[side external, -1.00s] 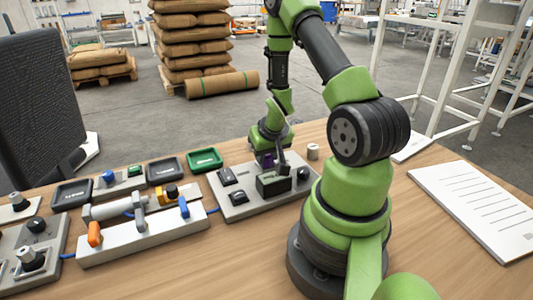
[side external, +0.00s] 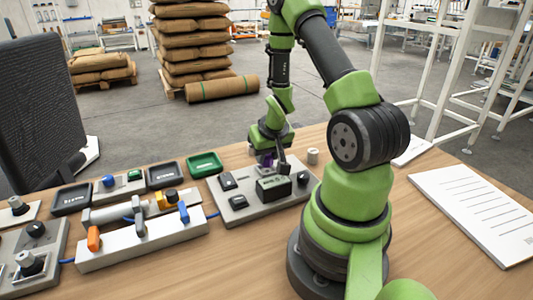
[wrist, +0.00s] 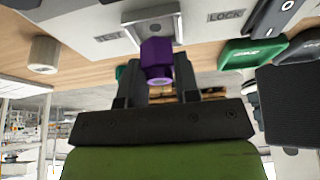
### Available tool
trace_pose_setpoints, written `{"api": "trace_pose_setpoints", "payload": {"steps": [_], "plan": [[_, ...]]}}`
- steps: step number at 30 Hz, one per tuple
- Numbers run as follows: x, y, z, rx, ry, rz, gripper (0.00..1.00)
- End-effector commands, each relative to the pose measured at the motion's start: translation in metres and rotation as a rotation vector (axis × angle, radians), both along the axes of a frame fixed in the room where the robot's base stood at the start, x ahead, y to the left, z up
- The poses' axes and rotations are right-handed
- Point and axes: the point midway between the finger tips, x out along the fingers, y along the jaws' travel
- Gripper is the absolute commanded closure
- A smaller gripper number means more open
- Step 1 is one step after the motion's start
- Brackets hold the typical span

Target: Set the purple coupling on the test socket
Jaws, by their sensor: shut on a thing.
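The purple coupling (wrist: 157,62) is between the fingers of my gripper (wrist: 155,97) in the wrist view, and the gripper is shut on it. In the side view the coupling (side external: 268,160) shows as a small purple patch under my gripper (side external: 268,154), above the back of the grey panel (side external: 236,208). The test socket (wrist: 150,24) is a grey square fixture beside the "TEST" label. The coupling overlaps its near edge in the wrist view. I cannot tell whether they touch. In the side view the socket is hidden by the gripper.
A black box with a display (side external: 273,188) and dark switches stand on the panel near the gripper. A pale cylinder (side external: 313,156) stands right of the panel. Green (side external: 204,164) and black trays and a fixture with coloured handles (side external: 142,235) lie left.

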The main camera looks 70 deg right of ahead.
Motion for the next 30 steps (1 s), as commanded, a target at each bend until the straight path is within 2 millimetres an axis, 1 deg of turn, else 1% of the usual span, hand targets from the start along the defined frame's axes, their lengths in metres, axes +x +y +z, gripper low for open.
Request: {"api": "trace_pose_setpoints", "payload": {"steps": [8,30], "plan": [[0.0,0.0,-0.001,0.0,0.0,0.0,1.0],[0.0,0.0,-0.016,0.0,0.0,-0.001,1.0]]}}
